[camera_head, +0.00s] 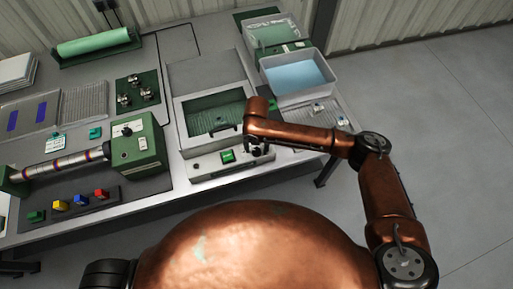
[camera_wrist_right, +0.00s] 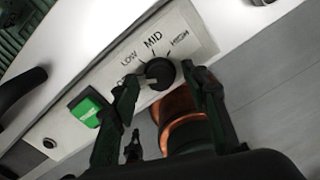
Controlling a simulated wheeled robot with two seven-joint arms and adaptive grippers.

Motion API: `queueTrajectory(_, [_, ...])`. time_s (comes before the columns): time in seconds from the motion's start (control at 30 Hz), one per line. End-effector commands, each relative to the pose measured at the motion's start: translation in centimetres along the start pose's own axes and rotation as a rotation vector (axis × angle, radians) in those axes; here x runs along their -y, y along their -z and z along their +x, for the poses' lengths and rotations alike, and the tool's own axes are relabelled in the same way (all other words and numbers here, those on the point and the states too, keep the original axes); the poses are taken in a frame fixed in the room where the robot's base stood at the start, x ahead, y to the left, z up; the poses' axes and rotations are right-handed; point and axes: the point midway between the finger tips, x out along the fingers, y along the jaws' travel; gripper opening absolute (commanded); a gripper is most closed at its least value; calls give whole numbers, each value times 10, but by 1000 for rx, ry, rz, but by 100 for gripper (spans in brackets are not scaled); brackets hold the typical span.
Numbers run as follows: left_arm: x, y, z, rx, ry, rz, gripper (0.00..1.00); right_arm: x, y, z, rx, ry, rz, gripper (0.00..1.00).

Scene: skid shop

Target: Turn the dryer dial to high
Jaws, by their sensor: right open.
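The dryer (camera_head: 203,168) is a pale box with a green mesh bed, a dark handle and a front control panel. In the right wrist view its black round dial (camera_wrist_right: 160,73) sits on a light panel (camera_wrist_right: 200,30) with LOW, MID and HIGH labels and a partly hidden label at the left. A pale mark on the dial seems to face left, toward that hidden label. My right gripper (camera_wrist_right: 165,80) is open, with one finger on each side of the dial; contact cannot be told. In the head view my right gripper (camera_head: 258,148) mostly covers the dial. My left gripper is not in view.
A lit green button (camera_wrist_right: 88,111) is left of the dial. A clear tub of blue liquid (camera_head: 297,76) stands behind my right forearm. A green-ended roller machine (camera_head: 138,145) and several coloured blocks (camera_head: 80,200) are to the left. Open floor (camera_head: 440,120) lies right.

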Motion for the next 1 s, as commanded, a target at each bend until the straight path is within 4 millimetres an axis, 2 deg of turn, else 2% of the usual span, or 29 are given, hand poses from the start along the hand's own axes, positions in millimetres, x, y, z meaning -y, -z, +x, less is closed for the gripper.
queueTrajectory(0.13, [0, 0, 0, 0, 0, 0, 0, 0, 0, 0, 0, 0, 0, 42])
queueTrajectory(0.73, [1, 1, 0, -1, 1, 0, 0, 0, 0, 0, 0, 0, 0, 0])
queueTrajectory(1.0, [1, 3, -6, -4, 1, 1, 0, 0, 0, -2, 0, 1, 26, 0])
